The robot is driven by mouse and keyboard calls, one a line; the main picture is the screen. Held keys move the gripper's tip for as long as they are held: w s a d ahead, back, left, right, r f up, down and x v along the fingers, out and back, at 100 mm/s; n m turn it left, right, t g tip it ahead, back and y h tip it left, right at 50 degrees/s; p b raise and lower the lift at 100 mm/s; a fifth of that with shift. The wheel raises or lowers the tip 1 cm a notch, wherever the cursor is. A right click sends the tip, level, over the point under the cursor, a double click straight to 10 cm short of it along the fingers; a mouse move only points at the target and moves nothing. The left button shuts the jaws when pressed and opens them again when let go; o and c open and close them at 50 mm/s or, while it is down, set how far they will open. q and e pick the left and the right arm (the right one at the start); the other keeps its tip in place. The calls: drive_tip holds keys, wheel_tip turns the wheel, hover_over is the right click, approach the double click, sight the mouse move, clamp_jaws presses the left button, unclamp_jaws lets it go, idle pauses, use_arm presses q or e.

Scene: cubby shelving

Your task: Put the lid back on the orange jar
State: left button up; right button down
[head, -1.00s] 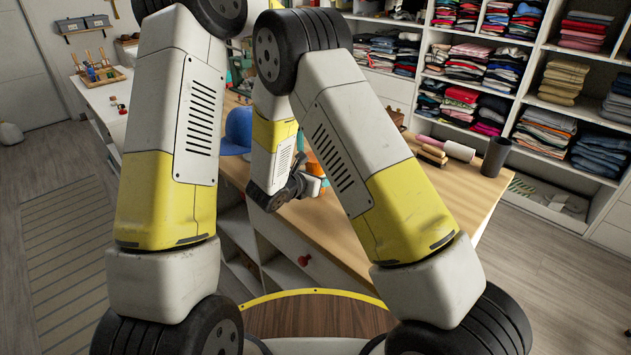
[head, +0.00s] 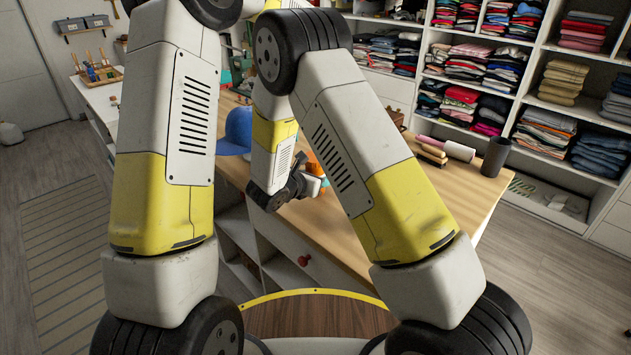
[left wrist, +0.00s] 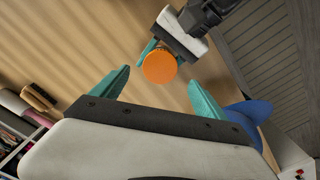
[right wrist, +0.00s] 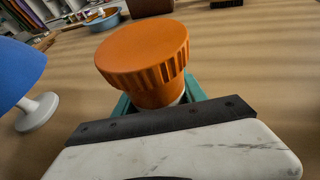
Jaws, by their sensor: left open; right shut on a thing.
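The orange jar (right wrist: 155,94) is upright in the right wrist view, between the teal fingers of my right gripper (right wrist: 158,100), which is shut on it. A wide, ribbed orange lid (right wrist: 143,50) sits on top of the narrower body; whether it is fully seated I cannot tell. In the left wrist view the lid (left wrist: 159,66) shows from above as a plain orange disc beside my right gripper. My left gripper (left wrist: 160,78) is open and empty, its fingers apart above and short of the lid. In the head view the jar (head: 313,168) is mostly hidden behind my right arm.
A blue cap-like object (right wrist: 20,72) on a white stand is left of the jar in the right wrist view. The wooden worktop (head: 440,195) is clear towards its right front. A dark cylinder (head: 495,157) and a pink roll (head: 458,150) stand or lie near its far edge.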

use_arm(q)
wheel_tip(320, 180, up, 6)
idle(0.4)
use_arm(e)
drive_tip(key=c, duration=0.6)
unclamp_jaws()
